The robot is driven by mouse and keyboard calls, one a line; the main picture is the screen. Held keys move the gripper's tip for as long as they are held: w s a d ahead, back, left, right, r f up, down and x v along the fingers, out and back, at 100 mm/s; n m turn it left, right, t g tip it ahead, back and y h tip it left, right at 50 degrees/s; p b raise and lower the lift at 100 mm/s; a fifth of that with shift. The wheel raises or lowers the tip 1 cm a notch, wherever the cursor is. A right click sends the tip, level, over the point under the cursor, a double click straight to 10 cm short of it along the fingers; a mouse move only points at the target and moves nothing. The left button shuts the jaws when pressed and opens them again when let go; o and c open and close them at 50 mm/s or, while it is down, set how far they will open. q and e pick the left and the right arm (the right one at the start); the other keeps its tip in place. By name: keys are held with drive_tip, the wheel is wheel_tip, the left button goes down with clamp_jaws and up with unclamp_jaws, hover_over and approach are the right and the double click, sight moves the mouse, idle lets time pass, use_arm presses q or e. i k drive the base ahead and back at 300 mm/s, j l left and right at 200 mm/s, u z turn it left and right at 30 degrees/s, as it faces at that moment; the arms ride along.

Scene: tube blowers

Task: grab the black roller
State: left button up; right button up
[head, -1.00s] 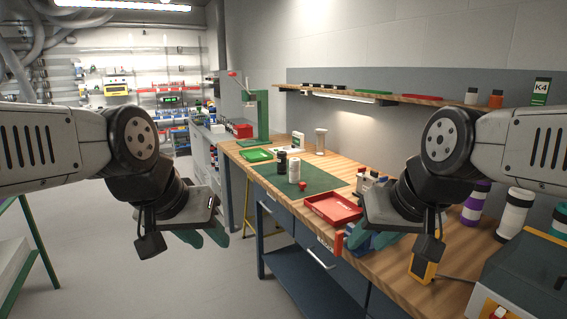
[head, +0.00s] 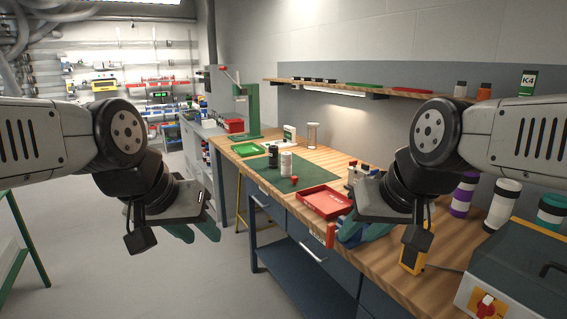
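The black roller (head: 273,156) is a small dark cylinder standing upright on the green mat (head: 312,178) on the workbench. A white cylinder (head: 286,163) stands close beside it, on its right. My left gripper (head: 194,232) hangs over the floor in front of the bench, left of the roller and well apart from it. Its teal fingers look spread and hold nothing visible. My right gripper (head: 362,233) is by the bench's front edge, right of the roller and near the red tray. Its teal fingers also look spread, with nothing visible between them.
A red tray (head: 325,202) lies at the mat's near right corner, with a small red piece (head: 294,180) beside it. A green tray (head: 248,150) and a green press (head: 246,110) are farther back. A yellow meter (head: 412,256) and several bottles stand at right.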

sight(274, 150)
drive_tip(key=i+j+u, duration=0.1)
drive_tip(key=i+j, duration=0.15)
drive_tip(key=i, duration=0.6)
drive_tip(key=i+j+u, duration=0.15)
drive_tip(key=i, duration=0.7)
drive_tip(key=i+j+u, duration=0.1)
drive_tip(key=i, duration=0.75)
